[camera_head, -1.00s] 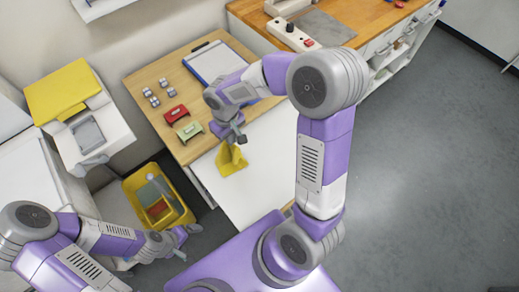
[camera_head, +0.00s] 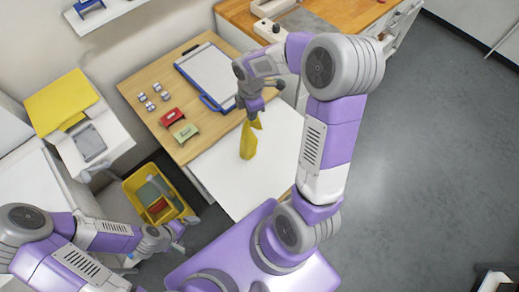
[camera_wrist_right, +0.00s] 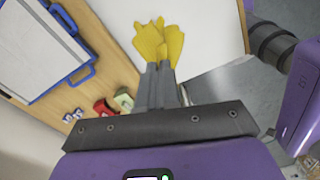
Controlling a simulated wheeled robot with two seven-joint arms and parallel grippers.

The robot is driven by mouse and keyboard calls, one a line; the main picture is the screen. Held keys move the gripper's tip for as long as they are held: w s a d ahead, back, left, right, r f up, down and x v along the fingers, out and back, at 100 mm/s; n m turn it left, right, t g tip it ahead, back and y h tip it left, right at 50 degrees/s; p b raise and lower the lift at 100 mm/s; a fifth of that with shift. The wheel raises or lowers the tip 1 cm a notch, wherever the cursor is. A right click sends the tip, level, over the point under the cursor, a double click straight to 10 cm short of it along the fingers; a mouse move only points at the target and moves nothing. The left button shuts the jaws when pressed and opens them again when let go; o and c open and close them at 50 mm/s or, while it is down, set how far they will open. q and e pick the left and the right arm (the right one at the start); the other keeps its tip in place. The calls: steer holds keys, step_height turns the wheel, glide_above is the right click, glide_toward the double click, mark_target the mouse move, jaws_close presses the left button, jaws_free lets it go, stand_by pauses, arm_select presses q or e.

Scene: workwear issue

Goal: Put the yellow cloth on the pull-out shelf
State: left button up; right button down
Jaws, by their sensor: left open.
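The yellow cloth (camera_head: 248,141) hangs bunched from my right gripper (camera_head: 251,112), over the white pull-out shelf (camera_head: 228,180) at the front of the wooden desk. In the right wrist view, the cloth (camera_wrist_right: 158,42) fans out beyond the closed fingers of the right gripper (camera_wrist_right: 160,75), with the white shelf (camera_wrist_right: 210,28) behind it. I cannot tell whether the cloth's lower end touches the shelf. My left gripper (camera_head: 182,232) is open and empty, low at the left, by the yellow bin.
A clipboard (camera_head: 215,72), a red item (camera_head: 171,117), a green item (camera_head: 186,132) and several small grey pieces (camera_head: 153,97) lie on the wooden desk (camera_head: 150,78). A yellow bin (camera_head: 140,182) with things in it stands left of the shelf. Much of the shelf is bare.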

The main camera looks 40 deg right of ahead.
step_height(320, 180, down, 8)
steer(key=d+n+b, duration=0.2)
steer(key=n+b, duration=0.1)
steer(key=b, duration=0.4)
steer(key=shift+s+d+f, duration=0.2)
steer(key=shift+s+d, duration=0.1)
stand_by(0.5)
